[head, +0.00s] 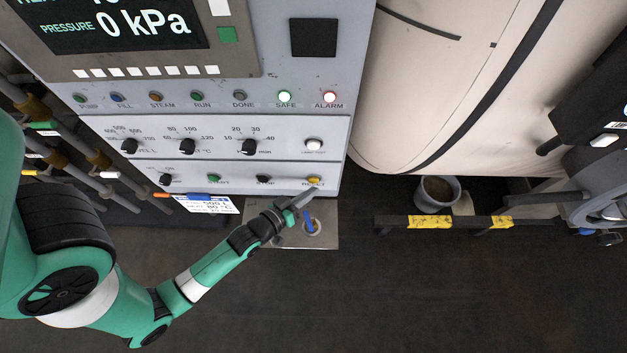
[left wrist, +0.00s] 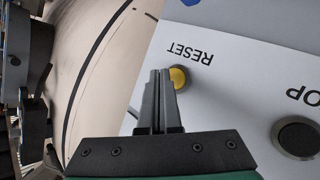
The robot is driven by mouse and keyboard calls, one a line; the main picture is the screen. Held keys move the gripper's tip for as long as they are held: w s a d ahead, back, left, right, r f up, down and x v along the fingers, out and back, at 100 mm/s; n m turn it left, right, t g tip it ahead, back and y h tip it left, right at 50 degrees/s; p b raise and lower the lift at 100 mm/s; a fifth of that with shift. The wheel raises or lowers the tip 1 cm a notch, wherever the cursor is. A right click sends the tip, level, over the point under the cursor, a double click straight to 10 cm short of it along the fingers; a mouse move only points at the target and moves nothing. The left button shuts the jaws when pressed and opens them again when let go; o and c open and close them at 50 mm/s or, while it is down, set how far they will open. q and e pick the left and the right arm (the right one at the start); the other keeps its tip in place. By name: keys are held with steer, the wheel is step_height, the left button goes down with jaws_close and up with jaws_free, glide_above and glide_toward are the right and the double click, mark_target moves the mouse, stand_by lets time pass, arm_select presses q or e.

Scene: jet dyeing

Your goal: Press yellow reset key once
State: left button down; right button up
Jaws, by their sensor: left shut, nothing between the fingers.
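The yellow reset key (head: 314,180) is a small round button at the lower right of the grey control panel (head: 330,150), with the label RESET beside it. It also shows in the left wrist view (left wrist: 178,77), partly covered by the fingers. My left gripper (head: 311,193) is shut and empty, with its fingertips just in front of and below the key. In the left wrist view the fingertips (left wrist: 160,74) overlap the key's edge; I cannot tell whether they touch it. My right gripper is not in view.
A black stop button (head: 264,179) and a green start button (head: 213,179) sit left of the key. A large beige vessel (head: 450,80) stands right. The floor in front is clear.

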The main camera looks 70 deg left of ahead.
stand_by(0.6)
arm_select(q)
steer(key=shift+w+a, duration=0.15)
steer(key=shift+a, duration=0.25)
steer(key=shift+w+a+b, duration=0.2)
steer(key=shift+a+b, duration=0.2)
steer(key=shift+b, duration=0.25)
stand_by(0.9)
steer(key=p, duration=0.3)
steer(key=shift+s+d+p, duration=0.1)
steer(key=shift+d+p, duration=0.05)
steer(key=shift+p, duration=0.2)
steer(key=shift+s+d+p, duration=0.25)
steer(key=shift+d+p, duration=0.4)
steer(key=shift+p, duration=1.2)
